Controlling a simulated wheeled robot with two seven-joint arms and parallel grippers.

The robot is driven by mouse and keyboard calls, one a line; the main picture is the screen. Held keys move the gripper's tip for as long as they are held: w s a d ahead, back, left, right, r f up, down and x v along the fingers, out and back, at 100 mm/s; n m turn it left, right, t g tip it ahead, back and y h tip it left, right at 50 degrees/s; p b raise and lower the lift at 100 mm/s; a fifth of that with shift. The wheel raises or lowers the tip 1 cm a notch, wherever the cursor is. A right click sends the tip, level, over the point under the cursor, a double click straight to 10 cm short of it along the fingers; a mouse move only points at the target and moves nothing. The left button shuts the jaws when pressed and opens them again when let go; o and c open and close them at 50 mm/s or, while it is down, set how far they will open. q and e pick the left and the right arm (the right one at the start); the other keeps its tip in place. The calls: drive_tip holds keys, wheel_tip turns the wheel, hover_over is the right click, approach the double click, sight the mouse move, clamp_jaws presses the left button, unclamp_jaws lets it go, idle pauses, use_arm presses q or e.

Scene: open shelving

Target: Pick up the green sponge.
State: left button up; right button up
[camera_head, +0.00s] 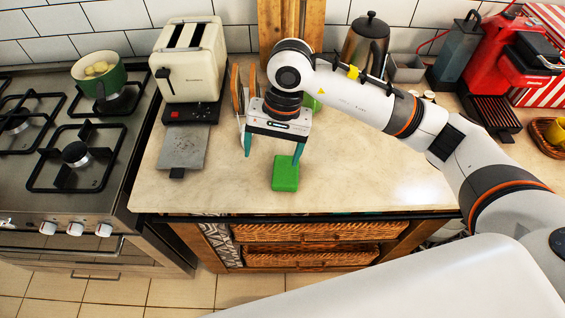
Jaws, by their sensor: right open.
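The green sponge (285,174) lies flat on the counter near its front edge, in the middle of the head view. My right gripper (272,155) is above the counter, a little left of and behind the sponge in the picture. Its teal fingertips are spread apart with nothing visible between them. The right fingertip shows just above the sponge's far end; I cannot tell whether it touches. My left gripper is not in view.
A toaster (190,62) and a grey metal plate (183,147) stand to the left, beside the stove (75,155). A kettle (366,45) and a red coffee machine (500,55) stand at the back right. The counter (215,188) around the sponge is mostly clear.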

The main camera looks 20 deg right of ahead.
drive_tip(key=w+d+h, duration=0.2)
drive_tip(key=d, duration=0.2)
drive_tip(key=p, duration=0.2)
hover_over(286, 169)
drive_tip(key=shift+t, duration=0.3)
drive_tip(key=f, duration=0.5)
drive_tip(key=shift+s+d+f, duration=0.15)
drive_tip(key=shift+d, duration=0.05)
drive_tip(key=f, duration=0.1)
drive_tip(key=f+p, duration=0.1)
drive_tip(key=f, duration=0.1)
drive_tip(key=f+p, duration=0.1)
drive_tip(key=shift+a+f, duration=0.3)
drive_tip(key=shift+f, duration=0.65)
drive_tip(key=c, duration=1.1)
